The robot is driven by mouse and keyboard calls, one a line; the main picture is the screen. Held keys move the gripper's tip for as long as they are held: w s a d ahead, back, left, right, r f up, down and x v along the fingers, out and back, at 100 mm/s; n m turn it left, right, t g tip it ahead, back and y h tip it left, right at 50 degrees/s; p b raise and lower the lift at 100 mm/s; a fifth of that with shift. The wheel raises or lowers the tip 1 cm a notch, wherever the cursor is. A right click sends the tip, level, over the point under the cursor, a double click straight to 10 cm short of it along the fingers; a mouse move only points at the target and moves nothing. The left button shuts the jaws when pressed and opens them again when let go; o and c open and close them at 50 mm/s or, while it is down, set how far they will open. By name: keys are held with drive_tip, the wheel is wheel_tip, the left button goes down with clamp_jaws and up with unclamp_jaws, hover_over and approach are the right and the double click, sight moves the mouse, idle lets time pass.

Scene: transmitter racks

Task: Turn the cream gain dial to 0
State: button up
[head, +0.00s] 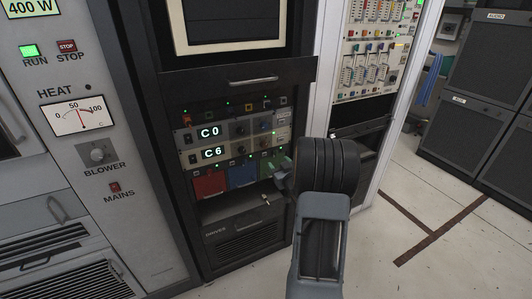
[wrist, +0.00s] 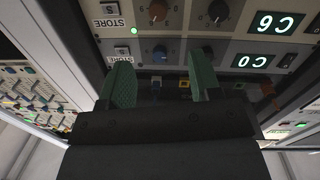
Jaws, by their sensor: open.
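My gripper (head: 276,174) is open and empty in front of the rack, low and right of the two display units. In the wrist view, which is upside down, its green fingers (wrist: 162,78) stand apart. A blue knob (wrist: 160,53) shows between and beyond their tips. In the head view the dark dial (head: 241,146) sits right of the C6 display. No knob itself clearly looks cream; the gain labels and exact pointer position are unreadable.
The C0 unit (head: 210,131) sits directly above the C6 unit (head: 213,153). Red (head: 208,184) and blue (head: 242,176) modules lie below. A drawer handle (head: 253,81) projects above. A white rack (head: 375,45) stands right; open floor (head: 390,235) lies beyond my arm.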

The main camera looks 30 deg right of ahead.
sight(265, 146)
drive_tip(key=w+d, duration=0.1)
drive_tip(key=w, duration=0.3)
drive_tip(key=w+d, duration=0.1)
drive_tip(key=w, duration=0.4)
drive_tip(key=w+d, duration=0.1)
drive_tip(key=w, duration=0.3)
drive_tip(key=shift+w+f+p, duration=0.15)
drive_tip(key=shift+f+p, duration=0.05)
drive_tip(key=shift+p, duration=0.2)
drive_tip(key=shift+c, duration=0.2)
drive_tip(key=c, duration=0.9)
